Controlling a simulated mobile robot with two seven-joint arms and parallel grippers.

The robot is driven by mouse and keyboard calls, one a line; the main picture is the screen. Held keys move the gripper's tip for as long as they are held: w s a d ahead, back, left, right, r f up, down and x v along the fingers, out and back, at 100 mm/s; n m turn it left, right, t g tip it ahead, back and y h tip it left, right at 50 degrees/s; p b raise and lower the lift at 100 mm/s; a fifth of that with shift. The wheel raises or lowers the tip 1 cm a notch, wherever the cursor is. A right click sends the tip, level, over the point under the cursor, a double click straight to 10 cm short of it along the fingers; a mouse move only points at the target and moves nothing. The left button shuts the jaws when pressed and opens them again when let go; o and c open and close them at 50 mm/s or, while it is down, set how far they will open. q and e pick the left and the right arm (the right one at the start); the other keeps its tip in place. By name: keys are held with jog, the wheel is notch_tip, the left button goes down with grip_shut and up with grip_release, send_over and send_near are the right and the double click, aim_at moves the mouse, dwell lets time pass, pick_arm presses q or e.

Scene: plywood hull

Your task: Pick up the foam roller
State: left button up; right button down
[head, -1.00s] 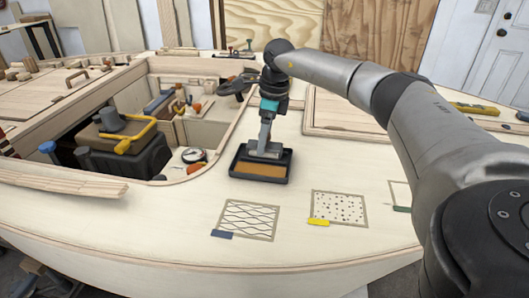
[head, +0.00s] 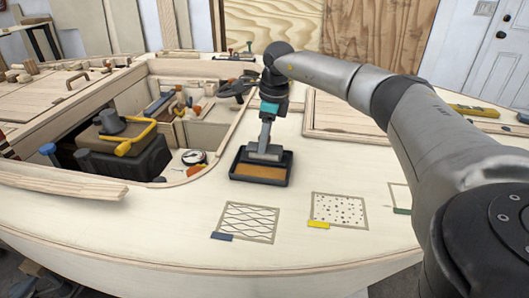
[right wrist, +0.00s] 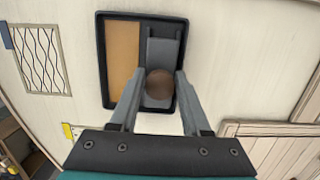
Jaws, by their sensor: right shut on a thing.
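The foam roller (head: 265,150) is a grey piece sitting in a black tray (head: 261,183) on the pale deck. In the right wrist view the roller (right wrist: 162,52) lies along one side of the tray (right wrist: 103,70), and a round brown handle end (right wrist: 160,84) points up at the camera. My right gripper (head: 266,140) reaches down from above. Its two grey fingers are shut on the roller's handle, one on each side, in the right wrist view (right wrist: 157,92). The roller's underside is hidden. My left gripper is not in view.
An orange-brown area (head: 260,171) fills the tray's near part. Patterned cards (head: 249,222) (head: 339,208) lie nearer, with clear deck around them. An open cockpit (head: 205,125) holds a black case (head: 120,158) and tools at left. A raised hatch panel (head: 345,116) is at right.

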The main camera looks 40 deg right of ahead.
dwell(0.4)
jog(key=shift+r, duration=0.4)
jog(key=shift+r+p, duration=0.3)
jog(key=shift+r, duration=0.05)
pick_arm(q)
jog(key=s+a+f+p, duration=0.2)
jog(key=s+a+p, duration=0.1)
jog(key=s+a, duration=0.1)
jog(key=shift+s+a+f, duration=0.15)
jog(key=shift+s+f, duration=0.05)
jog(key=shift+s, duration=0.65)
pick_arm(e)
jog(key=shift+r, duration=4.3)
jog(key=c, duration=0.9)
grip_release()
grip_shut()
